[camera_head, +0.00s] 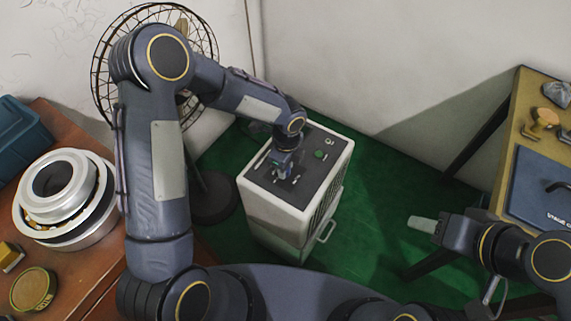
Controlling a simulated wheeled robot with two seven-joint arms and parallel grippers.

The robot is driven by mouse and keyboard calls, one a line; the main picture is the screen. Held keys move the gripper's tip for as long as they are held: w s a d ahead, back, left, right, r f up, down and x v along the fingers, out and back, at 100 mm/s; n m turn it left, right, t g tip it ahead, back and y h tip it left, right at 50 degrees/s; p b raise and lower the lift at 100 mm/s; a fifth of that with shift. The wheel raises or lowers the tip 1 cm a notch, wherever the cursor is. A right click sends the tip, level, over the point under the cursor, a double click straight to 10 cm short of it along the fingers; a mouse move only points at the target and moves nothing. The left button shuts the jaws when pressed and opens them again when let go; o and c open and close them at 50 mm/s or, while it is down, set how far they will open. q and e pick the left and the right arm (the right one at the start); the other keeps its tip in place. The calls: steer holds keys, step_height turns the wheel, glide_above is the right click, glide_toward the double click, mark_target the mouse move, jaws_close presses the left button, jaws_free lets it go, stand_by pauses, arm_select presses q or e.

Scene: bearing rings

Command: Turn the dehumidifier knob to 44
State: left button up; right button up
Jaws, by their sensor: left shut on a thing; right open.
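The dehumidifier (275,217) is a white box with a dark grey top panel, standing upright on the green floor in the middle of the view. My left gripper (287,172) points down onto the left part of the top panel and is shut on the knob. The knob is hidden by the gripper, so its setting cannot be read. A green button (320,154) and a small round mark show further right on the panel. My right gripper (424,224) is open and empty, right of the dehumidifier and apart from it.
A wire-cage fan (100,68) stands behind my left arm. A wooden table (85,262) at left holds bearing rings (40,212), a round tin (33,290) and a blue bin (20,135). A yellow table (508,165) stands at right. Green floor (385,190) is clear between.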

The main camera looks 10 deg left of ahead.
stand_by(0.5)
arm_select(q)
steer(key=o, duration=1)
steer(key=shift+r, duration=0.1)
step_height(320, 180, up, 8)
steer(key=shift+w+f+p, duration=0.15)
steer(key=shift+p, duration=0.6)
